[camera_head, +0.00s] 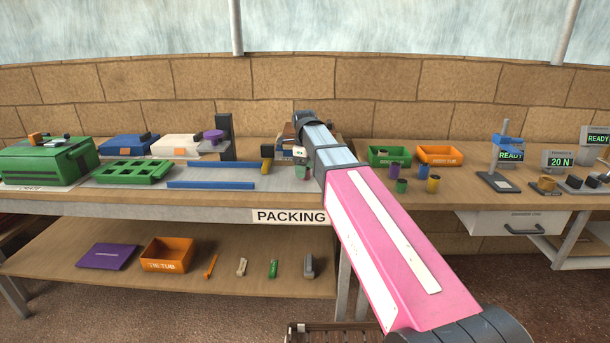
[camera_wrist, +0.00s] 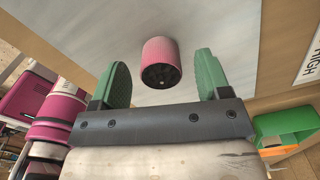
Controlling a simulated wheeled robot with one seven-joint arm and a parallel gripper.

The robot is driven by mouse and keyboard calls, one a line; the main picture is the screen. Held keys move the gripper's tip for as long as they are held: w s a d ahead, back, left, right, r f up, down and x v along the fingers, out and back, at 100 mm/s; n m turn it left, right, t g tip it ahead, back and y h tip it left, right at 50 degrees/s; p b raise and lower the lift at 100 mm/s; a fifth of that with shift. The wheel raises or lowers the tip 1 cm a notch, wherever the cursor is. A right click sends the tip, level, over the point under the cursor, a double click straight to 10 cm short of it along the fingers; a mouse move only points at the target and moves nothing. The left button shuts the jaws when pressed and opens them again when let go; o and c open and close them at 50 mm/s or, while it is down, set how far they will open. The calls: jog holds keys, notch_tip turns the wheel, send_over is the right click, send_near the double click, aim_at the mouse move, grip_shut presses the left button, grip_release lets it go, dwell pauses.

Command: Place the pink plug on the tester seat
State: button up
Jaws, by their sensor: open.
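The pink plug (camera_wrist: 161,58) shows in the wrist view as a short ribbed cylinder with a dark end, above a grey surface. My gripper (camera_wrist: 160,78) is open, its two green fingers apart on either side of the plug with visible gaps. I cannot tell how far the plug is from the fingertips in depth. In the head view my gripper (camera_head: 302,172) is mostly hidden behind my arm, and the pink plug is not visible. A tester with a blue head and a READY display (camera_head: 508,155) stands over a dark plate (camera_head: 497,182) on the right bench; its seat is unclear.
Green (camera_head: 390,157) and orange (camera_head: 439,156) bins stand at the back of the right bench. Purple, green and yellow plugs (camera_head: 433,184) stand before them. A 20 N gauge (camera_head: 557,161) is further right. Blue bars (camera_head: 211,185) lie on the packing bench (camera_head: 150,198).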

jog(key=shift+f, duration=0.8)
jog(key=c, duration=1.1)
jog(key=shift+r, duration=0.1)
